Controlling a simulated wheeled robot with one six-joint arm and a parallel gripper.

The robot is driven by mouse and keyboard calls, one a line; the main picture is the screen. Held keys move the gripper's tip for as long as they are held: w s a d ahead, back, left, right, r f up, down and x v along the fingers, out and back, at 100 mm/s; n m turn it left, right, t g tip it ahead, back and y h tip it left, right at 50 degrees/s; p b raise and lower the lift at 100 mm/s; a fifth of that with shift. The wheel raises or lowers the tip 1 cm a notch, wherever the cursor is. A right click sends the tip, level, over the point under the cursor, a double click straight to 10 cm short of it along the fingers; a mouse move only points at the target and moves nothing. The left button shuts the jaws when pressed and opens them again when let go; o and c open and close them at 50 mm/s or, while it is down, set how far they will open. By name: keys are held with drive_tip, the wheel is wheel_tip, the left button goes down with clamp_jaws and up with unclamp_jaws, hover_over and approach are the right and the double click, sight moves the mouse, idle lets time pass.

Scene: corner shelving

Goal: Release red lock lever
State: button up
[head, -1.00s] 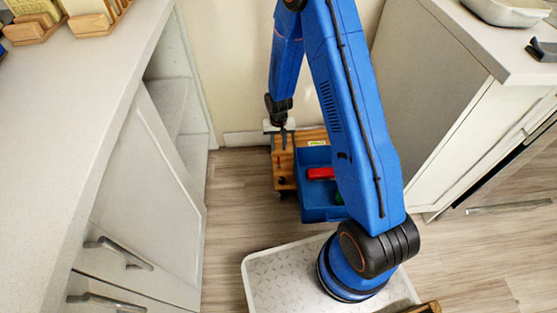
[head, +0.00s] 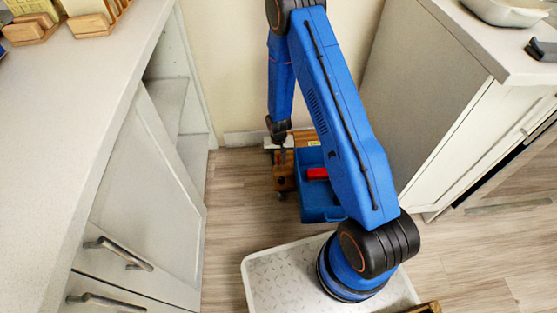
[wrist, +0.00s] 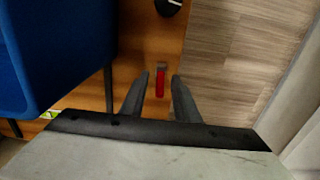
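The red lock lever (wrist: 160,83) is a small upright red bar on the wooden dolly (wrist: 150,42) in the wrist view. It cannot be made out in the head view. My gripper (wrist: 160,92) is open, with one dark finger on each side of the lever and a gap on both sides. Whether the fingertips are down at the lever's height is hard to tell. In the head view, my gripper (head: 281,154) points down over the left side of the wooden dolly (head: 285,178), and the lever's spot is hidden there.
A blue bin (head: 322,213) holding a red object (head: 316,173) stands at the dolly's right; the bin (wrist: 50,50) is close left in the wrist view. A caster (wrist: 168,6) shows beyond the lever. Cabinets (head: 150,200) flank the floor on both sides. Bare floor (head: 240,190) lies left of the dolly.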

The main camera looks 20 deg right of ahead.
clamp_jaws()
drive_tip(key=shift+w, duration=0.1)
drive_tip(key=shift+w+f+g, duration=0.1)
drive_tip(key=shift+w+g, duration=0.15)
drive_tip(key=shift+g, duration=0.65)
unclamp_jaws()
